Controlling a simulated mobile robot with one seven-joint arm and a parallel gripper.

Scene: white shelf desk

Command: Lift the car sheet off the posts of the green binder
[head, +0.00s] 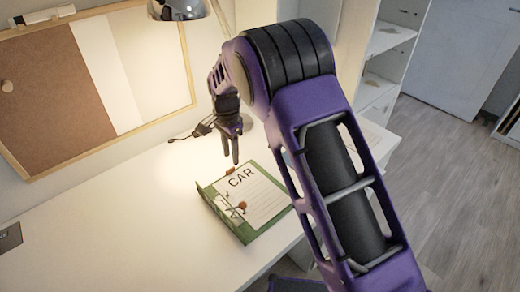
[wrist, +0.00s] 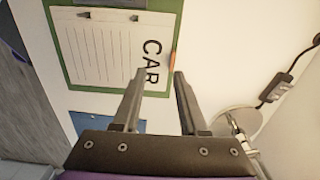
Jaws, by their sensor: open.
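The green binder (head: 249,238) lies open on the white desk, with the white car sheet (head: 262,199) on it, headed "CAR" above ruled lines. In the wrist view the sheet (wrist: 100,55) lies flat inside the green border of the binder (wrist: 66,70). Two small dark parts show along the sheet's upper edge there; whether the sheet is around them is too small to tell. My gripper (head: 231,159) is open and empty above the binder's far edge. In the wrist view its fingertips (wrist: 158,73) are apart near the "CAR" heading, with nothing between them.
A desk lamp (head: 180,8) stands behind; its round base (wrist: 238,121) and a cable with a switch (wrist: 276,88) are at right in the wrist view. A cork board (head: 52,100) leans at the back left. The desk left of the binder is mostly clear.

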